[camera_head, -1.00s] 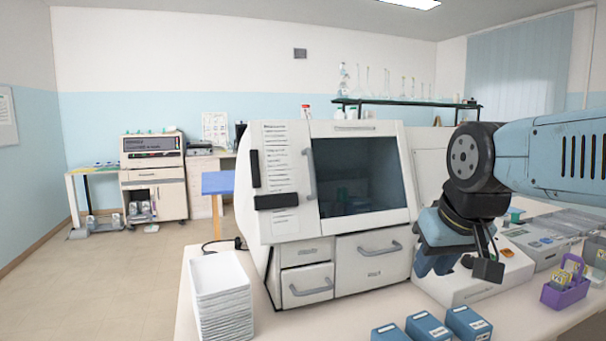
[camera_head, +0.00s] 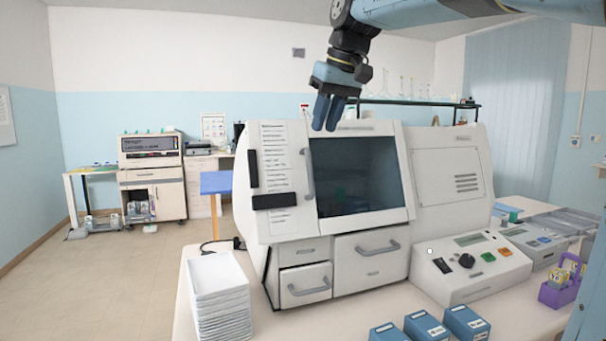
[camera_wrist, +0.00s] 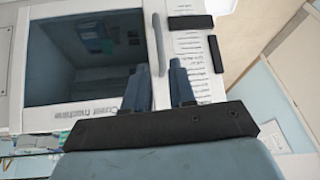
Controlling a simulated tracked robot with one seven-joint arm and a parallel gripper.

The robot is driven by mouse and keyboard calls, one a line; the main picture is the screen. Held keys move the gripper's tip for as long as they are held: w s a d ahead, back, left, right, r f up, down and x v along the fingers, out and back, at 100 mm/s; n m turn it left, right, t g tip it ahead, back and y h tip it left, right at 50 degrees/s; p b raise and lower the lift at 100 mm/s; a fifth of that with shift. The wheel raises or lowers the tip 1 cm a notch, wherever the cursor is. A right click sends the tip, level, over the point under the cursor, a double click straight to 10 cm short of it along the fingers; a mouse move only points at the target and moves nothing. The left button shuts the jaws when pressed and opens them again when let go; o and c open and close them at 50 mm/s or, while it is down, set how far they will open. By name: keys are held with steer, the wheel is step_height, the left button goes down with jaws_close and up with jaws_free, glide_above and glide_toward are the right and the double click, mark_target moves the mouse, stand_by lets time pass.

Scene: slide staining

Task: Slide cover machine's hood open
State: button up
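The cover machine (camera_head: 430,170) is a large white cabinet on the bench. Its sloped front hood has a dark window (camera_head: 358,178) and a grey vertical handle (camera_head: 308,173) at the window's left edge. The hood looks shut. My gripper (camera_head: 329,116) is above and in front of the window's top left, pointing down, apart from the handle. In the wrist view, the two blue fingers (camera_wrist: 160,88) are spread with nothing between them, and the handle (camera_wrist: 159,45) lies beyond them.
White stacked trays (camera_head: 220,296) stand left of the machine. Blue boxes (camera_head: 426,328) lie at the bench's front. A control unit (camera_head: 472,266) with a knob and coloured buttons sits at the right, with a purple rack (camera_head: 560,291) beyond it. A glassware shelf (camera_head: 410,101) is behind.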

mark_target(310, 169)
steer(key=x, duration=1.3)
steer(key=shift+f, duration=0.25)
steer(key=shift+c, duration=0.5)
jaws_close()
